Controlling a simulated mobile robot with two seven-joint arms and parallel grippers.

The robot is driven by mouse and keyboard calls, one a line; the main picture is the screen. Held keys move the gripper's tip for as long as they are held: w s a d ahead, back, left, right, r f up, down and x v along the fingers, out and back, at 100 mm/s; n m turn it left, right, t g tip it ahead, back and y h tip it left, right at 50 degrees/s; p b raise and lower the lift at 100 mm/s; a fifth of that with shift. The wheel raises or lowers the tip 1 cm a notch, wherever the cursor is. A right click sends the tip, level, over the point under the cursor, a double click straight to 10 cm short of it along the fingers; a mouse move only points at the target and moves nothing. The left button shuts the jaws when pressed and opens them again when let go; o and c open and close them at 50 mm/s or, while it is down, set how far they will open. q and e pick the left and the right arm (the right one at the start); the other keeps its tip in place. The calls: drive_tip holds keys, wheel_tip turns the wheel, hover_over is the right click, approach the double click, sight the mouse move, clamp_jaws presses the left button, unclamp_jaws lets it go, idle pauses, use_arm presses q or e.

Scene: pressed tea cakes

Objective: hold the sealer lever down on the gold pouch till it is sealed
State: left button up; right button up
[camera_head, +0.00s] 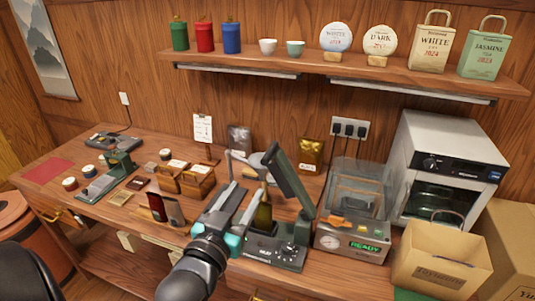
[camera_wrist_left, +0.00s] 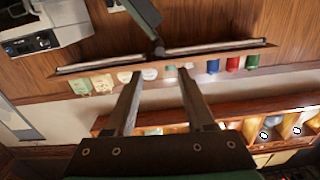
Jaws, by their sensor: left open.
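The impulse sealer (camera_head: 278,252) stands at the front middle of the bench, a dark grey-green base with a dial. Its lever (camera_head: 287,180) is raised and tilted. A gold pouch (camera_head: 263,216) stands at the sealer, partly hidden by my gripper. My left gripper (camera_head: 246,190) is open and empty, in front of the raised lever and beside the pouch. In the left wrist view its two fingers (camera_wrist_left: 160,78) are spread with nothing between them, and a dark bar, likely the lever, shows above them (camera_wrist_left: 142,14). Contact with the lever cannot be told. My right gripper is not in view.
Right of the sealer stands a clear-lidded machine (camera_head: 354,242) with a READY display, then a cardboard box (camera_head: 440,262) and a steel oven (camera_head: 448,135). Another gold pouch (camera_head: 310,154) stands behind. Wooden boxes (camera_head: 196,183) stand left. A shelf (camera_head: 300,62) runs above.

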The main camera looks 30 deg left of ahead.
sight(268, 154)
use_arm(q)
drive_tip(key=p+x, duration=0.1)
drive_tip(key=x, duration=1.3)
drive_tip(key=shift+w+p, duration=0.3)
drive_tip(key=shift+c, duration=0.4)
clamp_jaws()
idle(0.6)
